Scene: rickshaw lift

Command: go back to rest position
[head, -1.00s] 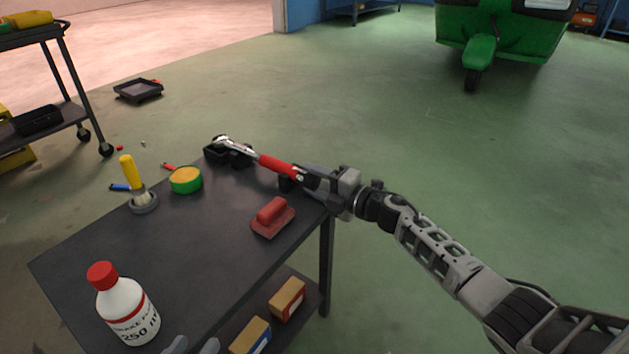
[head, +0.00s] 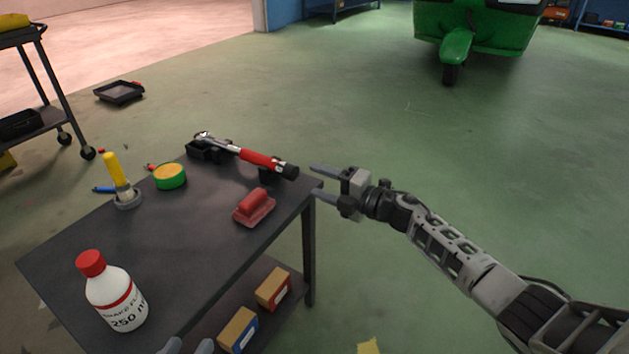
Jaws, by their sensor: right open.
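My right gripper (head: 315,181) is open and empty, just off the right corner of the dark table (head: 190,245). Its two fingers point left toward the red-handled wrench (head: 262,160), with a small gap between them and the handle end. The wrench lies across black supports at the table's back edge. My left gripper (head: 188,346) shows only as two grey fingertips at the bottom edge, set apart with nothing seen between them; the rest of it is out of view.
On the table are a white bottle with red cap (head: 112,292), a red block-like tool (head: 254,207), a green and yellow round tin (head: 170,177) and a yellow-handled brush (head: 117,180). Small boxes (head: 273,289) sit on the lower shelf. A green rickshaw (head: 475,30) stands behind; the floor between is clear.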

